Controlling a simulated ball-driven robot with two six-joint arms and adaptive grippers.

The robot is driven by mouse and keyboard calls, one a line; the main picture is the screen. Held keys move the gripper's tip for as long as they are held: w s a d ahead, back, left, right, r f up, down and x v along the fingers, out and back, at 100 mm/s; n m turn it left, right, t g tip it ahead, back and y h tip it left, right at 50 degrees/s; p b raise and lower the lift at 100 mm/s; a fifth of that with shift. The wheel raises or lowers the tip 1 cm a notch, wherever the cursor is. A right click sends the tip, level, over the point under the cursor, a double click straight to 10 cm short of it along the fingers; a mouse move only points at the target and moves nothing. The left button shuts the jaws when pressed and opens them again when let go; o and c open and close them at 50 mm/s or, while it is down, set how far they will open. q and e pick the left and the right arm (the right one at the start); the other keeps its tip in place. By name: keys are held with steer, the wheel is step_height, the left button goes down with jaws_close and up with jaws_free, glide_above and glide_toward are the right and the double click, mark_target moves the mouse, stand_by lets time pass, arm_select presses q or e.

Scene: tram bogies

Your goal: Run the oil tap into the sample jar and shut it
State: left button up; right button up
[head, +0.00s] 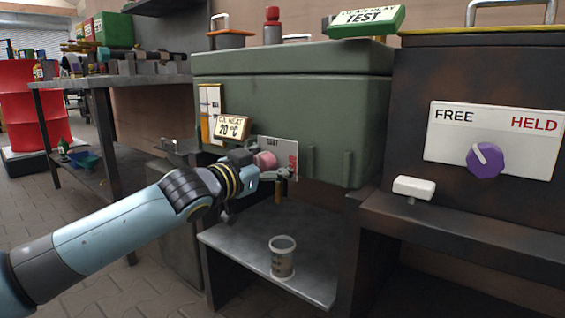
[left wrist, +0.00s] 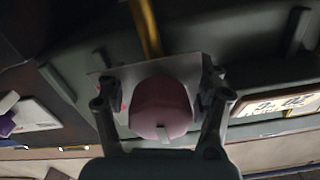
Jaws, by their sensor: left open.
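The oil tap's dull pink knob (head: 266,160) sits on a pale lettered plate (head: 291,150) on the front of the green tank (head: 300,105). A short brass spout (head: 278,193) hangs below it. The sample jar (head: 282,262), a small pale cup, stands upright on the metal shelf beneath the spout; its contents cannot be made out. My left gripper (head: 258,180) is at the knob. In the left wrist view the knob (left wrist: 160,108) lies between the two spread fingers, with gaps on both sides. My right gripper is not in view.
A small sign (head: 232,128) reading 20 °C is on the tank, left of the plate. The shelf (head: 240,245) around the jar is clear.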

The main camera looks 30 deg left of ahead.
arm_select(q)
steer(key=shift+w, duration=0.15)
steer(key=shift+c, duration=0.2)
steer(key=c, duration=1.3)
